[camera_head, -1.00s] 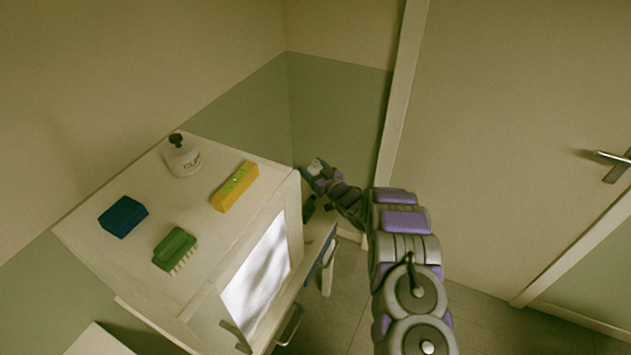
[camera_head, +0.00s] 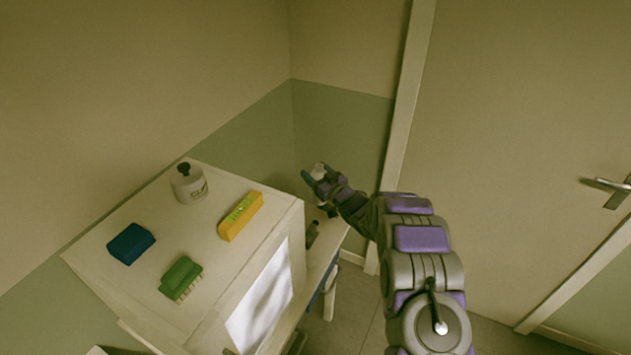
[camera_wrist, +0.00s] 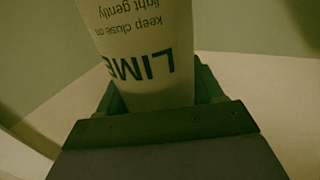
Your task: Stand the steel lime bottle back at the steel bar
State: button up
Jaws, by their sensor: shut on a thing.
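The lime bottle (camera_wrist: 145,50) is a pale cylinder whose dark "LIME" lettering reads upside down in the wrist view. My gripper (camera_wrist: 160,98) is shut on it, with a jaw at either side of its body. In the head view my gripper (camera_head: 318,178) is over the low table behind the white cabinet, and a small pale part of the bottle (camera_head: 319,168) shows between its fingers. The bottle's far end is out of the wrist view. I cannot make out a steel bar in either view.
A dark bottle (camera_head: 312,233) stands on the low table (camera_head: 322,253), partly hidden by the cabinet (camera_head: 212,296). A door stands right.

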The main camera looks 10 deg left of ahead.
jog(key=shift+m+t+h, duration=0.7)
jog(key=shift+h, duration=0.1)
jog(key=shift+d+f+b, duration=0.2)
jog(key=shift+f+b, duration=0.25)
jog(key=shift+f, duration=0.95)
jog(key=shift+d+f+b, duration=0.25)
jog(key=shift+f+b, duration=0.25)
jog(key=shift+f, duration=0.9)
jog(key=shift+d+f+b, duration=0.2)
jog(key=shift+f+b, duration=0.25)
jog(key=shift+f, duration=0.95)
jog(key=shift+w+f, duration=0.1)
jog(key=shift+f, duration=0.4)
jog(key=o, duration=1.4)
jog(key=p+v, duration=0.3)
jog(key=v, duration=1.4)
jog(key=shift+d, duration=0.1)
